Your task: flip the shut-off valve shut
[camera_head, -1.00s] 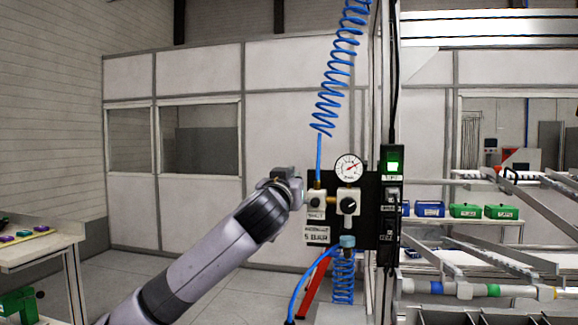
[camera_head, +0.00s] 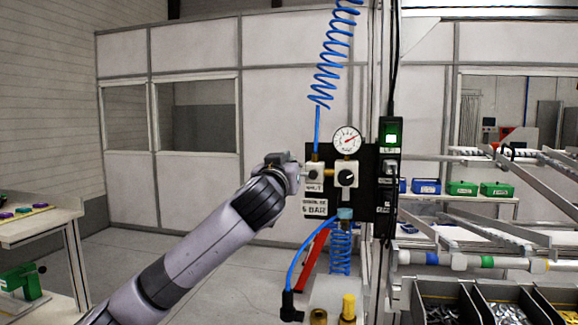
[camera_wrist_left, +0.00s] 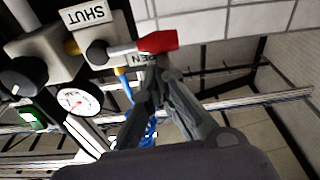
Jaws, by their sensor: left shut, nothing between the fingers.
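The shut-off valve (camera_head: 314,174) is a small pale block on the left of a black panel, above a SHUT label. In the left wrist view its lever (camera_wrist_left: 122,48) has a red grip (camera_wrist_left: 158,41) and runs toward the right of the picture, along a partly hidden OPEN label (camera_wrist_left: 134,57). The SHUT label (camera_wrist_left: 88,15) is above the pivot. My left gripper (camera_wrist_left: 156,68) is shut and empty, its tips close beside the red grip; I cannot tell whether they touch. In the head view my wrist (camera_head: 280,163) hides the lever and fingers.
A pressure gauge (camera_head: 346,140), a regulator knob (camera_head: 346,177) and a green-lit switch (camera_head: 390,137) crowd the panel. Blue coiled hoses (camera_head: 334,60) hang above and below. Parts bins (camera_head: 440,305) stand lower right, a bench (camera_head: 35,225) at left.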

